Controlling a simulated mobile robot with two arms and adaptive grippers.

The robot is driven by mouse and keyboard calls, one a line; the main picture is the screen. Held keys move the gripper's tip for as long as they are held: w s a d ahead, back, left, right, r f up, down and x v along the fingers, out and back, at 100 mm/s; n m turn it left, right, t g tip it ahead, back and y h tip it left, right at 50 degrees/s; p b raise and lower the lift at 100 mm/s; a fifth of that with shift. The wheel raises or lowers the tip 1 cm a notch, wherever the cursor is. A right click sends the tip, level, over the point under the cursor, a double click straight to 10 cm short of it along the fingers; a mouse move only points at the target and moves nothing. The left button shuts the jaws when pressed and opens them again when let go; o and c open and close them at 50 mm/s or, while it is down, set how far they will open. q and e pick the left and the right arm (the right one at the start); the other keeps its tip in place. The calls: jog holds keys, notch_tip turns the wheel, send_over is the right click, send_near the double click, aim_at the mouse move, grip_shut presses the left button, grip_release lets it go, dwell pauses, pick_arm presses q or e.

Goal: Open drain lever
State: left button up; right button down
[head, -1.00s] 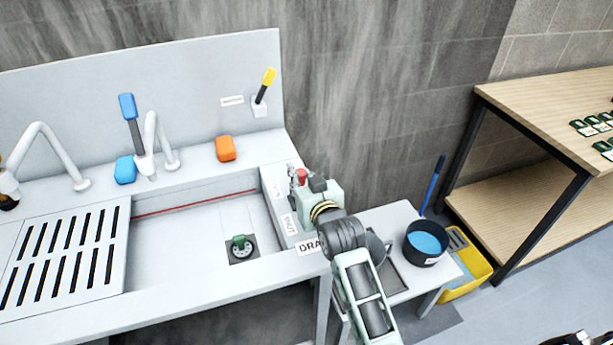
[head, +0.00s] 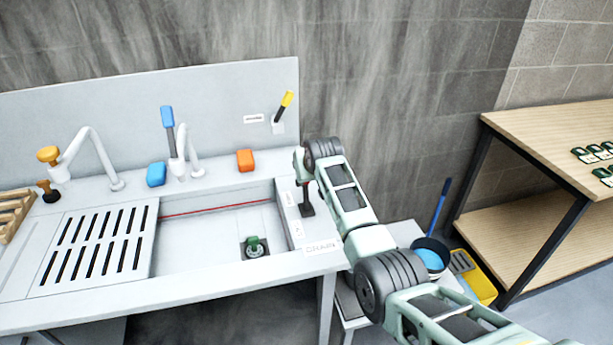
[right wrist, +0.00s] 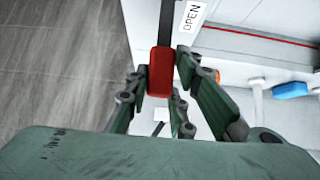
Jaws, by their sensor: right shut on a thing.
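The drain lever's red handle shows in the right wrist view (right wrist: 160,72), between the fingers of my right gripper (right wrist: 160,82), which is shut on it. A dark rod runs up from the handle beside an "OPEN" label (right wrist: 192,17). In the head view the lever's dark lower part (head: 306,209) stands on the sink's right rim, and my right gripper and wrist hide most of the handle. A faint label plate (head: 321,247) is on the front edge nearby. The green drain fitting (head: 254,246) sits in the basin floor. My left gripper is out of view.
A slotted rack (head: 95,247) covers the sink's left side. Orange (head: 245,160) and blue (head: 156,174) blocks lie on the back ledge near the faucets. A yellow-handled lever (head: 285,104) is on the back panel. A black bucket (head: 432,251) stands right of the sink.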

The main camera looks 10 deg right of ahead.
jog(key=shift+w+f+g, duration=0.1)
jog(key=shift+w+g, duration=0.25)
jog(key=shift+g, duration=0.05)
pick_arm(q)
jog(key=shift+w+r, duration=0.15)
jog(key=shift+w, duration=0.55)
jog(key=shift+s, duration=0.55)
pick_arm(e)
jog(key=c, duration=1.5)
grip_release()
jog(key=shift+w+f, duration=0.1)
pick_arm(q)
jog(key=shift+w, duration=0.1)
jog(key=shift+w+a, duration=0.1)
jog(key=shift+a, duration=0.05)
pick_arm(e)
jog(key=shift+r, duration=0.25)
